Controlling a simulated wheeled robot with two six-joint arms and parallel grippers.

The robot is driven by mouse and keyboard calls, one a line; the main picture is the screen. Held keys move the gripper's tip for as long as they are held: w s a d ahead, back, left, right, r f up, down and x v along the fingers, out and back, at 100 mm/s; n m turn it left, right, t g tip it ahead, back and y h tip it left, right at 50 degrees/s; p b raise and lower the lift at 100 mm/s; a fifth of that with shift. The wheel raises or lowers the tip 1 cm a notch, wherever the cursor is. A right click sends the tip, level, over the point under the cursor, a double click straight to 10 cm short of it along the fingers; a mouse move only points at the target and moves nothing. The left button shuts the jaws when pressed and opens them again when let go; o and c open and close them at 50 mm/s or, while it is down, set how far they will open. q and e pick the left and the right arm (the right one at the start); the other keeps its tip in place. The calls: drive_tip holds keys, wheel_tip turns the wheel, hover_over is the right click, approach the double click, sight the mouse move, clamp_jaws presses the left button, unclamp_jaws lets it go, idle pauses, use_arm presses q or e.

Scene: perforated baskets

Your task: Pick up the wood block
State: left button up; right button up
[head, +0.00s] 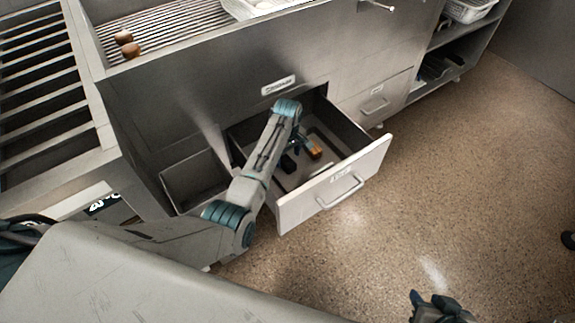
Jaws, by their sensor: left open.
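An open drawer (334,182) juts out from a metal cabinet. Inside it lies a small orange-brown piece (314,151) that looks like the wood block, with a dark part beside it. My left arm reaches down into the drawer. My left gripper (299,156) is open, low in the drawer and right at the block. The arm hides part of this area, and I cannot tell whether the fingers touch the block. My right gripper (438,305) is at the bottom edge, over the floor and far from the drawer; its fingers are too unclear to read.
Two brown round pieces (127,44) sit on the slatted rack at the top left. A white perforated basket (260,7) stands on the counter, another (468,10) at the top right. A closed drawer (375,101) is right of the open one.

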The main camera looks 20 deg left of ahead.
sight(288, 161)
use_arm(q)
wheel_tip(288, 161, down, 4)
drive_tip(key=shift+w+r+b, duration=0.1)
drive_tip(key=shift+b, duration=0.35)
drive_tip(key=c, duration=1.1)
